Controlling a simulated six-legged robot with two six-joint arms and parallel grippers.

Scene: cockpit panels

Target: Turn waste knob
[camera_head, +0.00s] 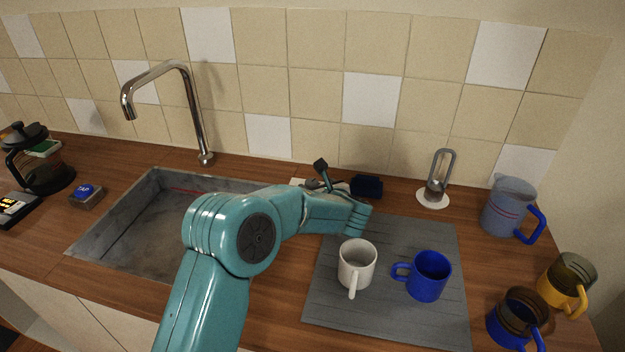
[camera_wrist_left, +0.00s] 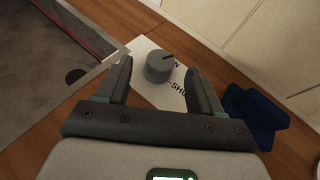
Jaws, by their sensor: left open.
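The waste knob (camera_wrist_left: 160,66) is a grey round knob with a dark pointer mark. It sits on a white plate (camera_wrist_left: 150,93) with partly hidden dark lettering, beside the sink corner. My left gripper (camera_wrist_left: 158,70) is open, with one finger on either side of the knob in the left wrist view. I cannot tell whether the fingers touch it. In the head view my left gripper (camera_head: 323,172) is behind the sink's right end, mostly hidden by my teal arm. A bit of the white plate (camera_head: 298,182) shows there; the knob is hidden. My right gripper is not in view.
The sink (camera_head: 130,225) lies left, with a tall tap (camera_head: 190,110) behind. A dark blue object (camera_head: 367,186) stands close right of the gripper. A grey mat (camera_head: 385,310) holds a white mug (camera_head: 357,262) and a blue mug (camera_head: 428,276). The tiled wall is behind.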

